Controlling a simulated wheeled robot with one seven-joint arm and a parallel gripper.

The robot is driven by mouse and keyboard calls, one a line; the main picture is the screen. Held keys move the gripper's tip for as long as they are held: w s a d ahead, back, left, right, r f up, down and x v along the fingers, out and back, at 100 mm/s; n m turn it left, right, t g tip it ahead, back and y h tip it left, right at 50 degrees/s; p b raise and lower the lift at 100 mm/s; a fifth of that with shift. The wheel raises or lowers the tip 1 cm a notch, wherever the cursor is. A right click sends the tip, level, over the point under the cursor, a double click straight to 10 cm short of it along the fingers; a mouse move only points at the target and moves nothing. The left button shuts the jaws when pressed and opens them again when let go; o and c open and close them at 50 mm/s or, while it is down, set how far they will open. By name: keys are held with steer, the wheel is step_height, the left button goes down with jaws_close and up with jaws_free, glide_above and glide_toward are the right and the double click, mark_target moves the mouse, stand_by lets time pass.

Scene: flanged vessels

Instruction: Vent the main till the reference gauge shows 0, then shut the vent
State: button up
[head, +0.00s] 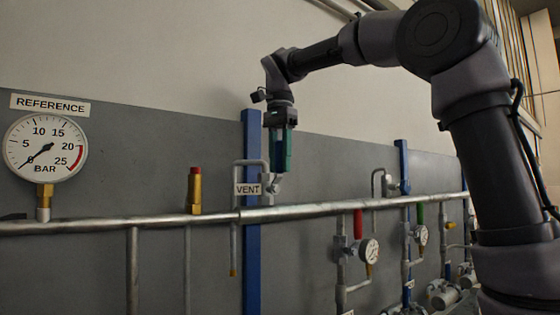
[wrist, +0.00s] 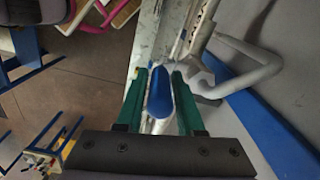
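The reference gauge (head: 45,147) is at the left in the head view. Its needle points to the lower left, at about the 0 mark. The VENT label (head: 248,189) hangs by a thin bent pipe above the main pipe (head: 330,208). The vent valve (head: 270,185) sits right of the label, directly below my gripper (head: 282,171). In the wrist view, a blue handle (wrist: 160,92) lies between the green fingers of my gripper (wrist: 160,75). The fingers flank it closely and look shut on it. The handle's far end and the valve body are partly hidden.
A brass fitting with a red cap (head: 195,190) stands on the main pipe, left of the vent. A blue post (head: 251,135) rises behind the vent. Red (head: 358,222) and green (head: 420,213) handles with small gauges are farther right. The wall above is clear.

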jaws_close()
stand_by(1.2)
